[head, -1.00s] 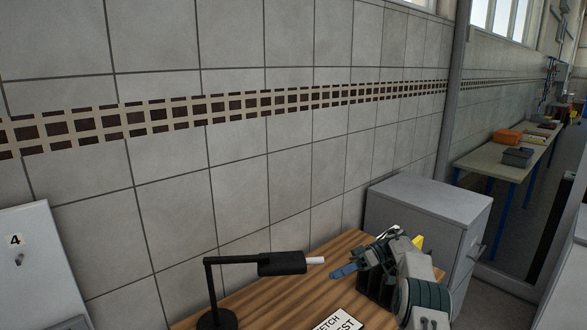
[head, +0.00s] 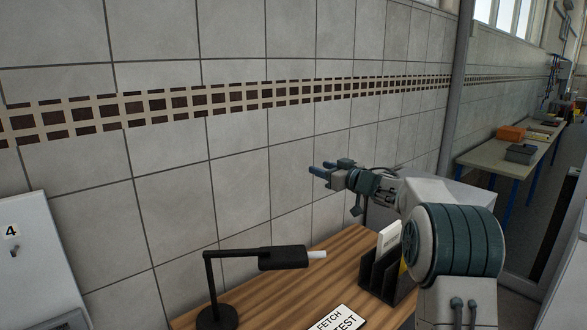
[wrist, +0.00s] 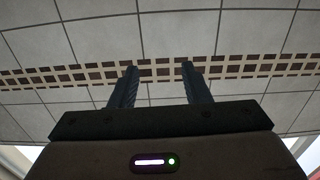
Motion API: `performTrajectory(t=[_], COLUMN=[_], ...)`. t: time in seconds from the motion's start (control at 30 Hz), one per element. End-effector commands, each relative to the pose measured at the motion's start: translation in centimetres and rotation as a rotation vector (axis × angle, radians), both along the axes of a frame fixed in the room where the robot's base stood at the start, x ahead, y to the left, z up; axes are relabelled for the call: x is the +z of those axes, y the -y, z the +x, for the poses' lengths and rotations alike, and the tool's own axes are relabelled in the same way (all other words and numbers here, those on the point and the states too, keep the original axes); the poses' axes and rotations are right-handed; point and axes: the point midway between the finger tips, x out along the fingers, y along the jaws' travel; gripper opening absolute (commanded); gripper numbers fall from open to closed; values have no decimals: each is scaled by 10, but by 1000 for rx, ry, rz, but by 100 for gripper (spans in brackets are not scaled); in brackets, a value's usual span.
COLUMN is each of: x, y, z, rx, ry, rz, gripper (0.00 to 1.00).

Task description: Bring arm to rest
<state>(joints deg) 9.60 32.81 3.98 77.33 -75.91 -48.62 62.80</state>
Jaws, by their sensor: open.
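My gripper (head: 318,171) is raised above the wooden desk in the head view, pointing left, in front of the tiled wall. The gripper is open and empty.
On the wooden desk (head: 338,250) stand a black lamp (head: 283,258), a sign (head: 338,321) and a black file holder (head: 378,273) below my arm. A bench (head: 486,159) stands far right. The air left of my gripper is clear.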

Motion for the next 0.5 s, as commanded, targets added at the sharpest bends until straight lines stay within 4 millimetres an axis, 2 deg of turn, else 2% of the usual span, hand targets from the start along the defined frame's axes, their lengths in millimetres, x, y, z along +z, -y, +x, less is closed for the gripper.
performTrajectory(t=[0.03, 0.1, 0.23, 0.37, 0.5], x=[12, 24, 33, 28, 6], y=[5, 16, 40, 64, 85], z=[-8, -18, -47, -89, -148], rx=[-76, -187, -388, -562, -710], ry=[11, 14, -21, -104, -242], rz=[-10, -28, -69, -119, -180], gripper=[43, 43, 43, 43, 43])
